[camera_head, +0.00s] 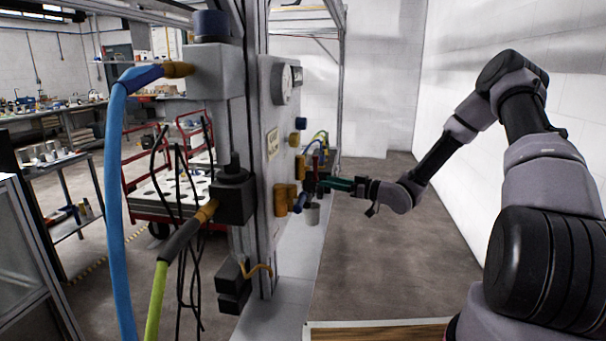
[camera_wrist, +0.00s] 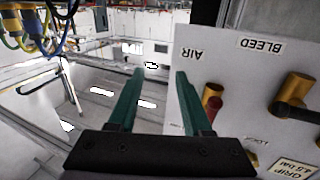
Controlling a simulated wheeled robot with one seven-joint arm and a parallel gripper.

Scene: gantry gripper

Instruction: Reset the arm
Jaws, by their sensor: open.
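My gripper shows in the wrist view (camera_wrist: 160,76), its two green fingers apart with nothing between them. The right finger overlaps the left edge of a light grey control panel (camera_wrist: 240,75); I cannot tell whether it touches. In the head view my arm reaches in from the right, and my gripper (camera_head: 322,182) is in front of the panel (camera_head: 270,135), by its lower right side. The fingertips are partly lost among dark and blue parts there.
The panel carries brass knobs (camera_wrist: 296,88), a red part (camera_wrist: 214,104) and labels reading AIR and BLEED. Cables hang at the wrist view's upper left (camera_wrist: 38,30). A blue hose (camera_head: 115,200) and a grey post (camera_head: 250,150) stand left. Floor right of the panel (camera_head: 380,270) is clear; a white wall (camera_head: 500,35) stands beyond.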

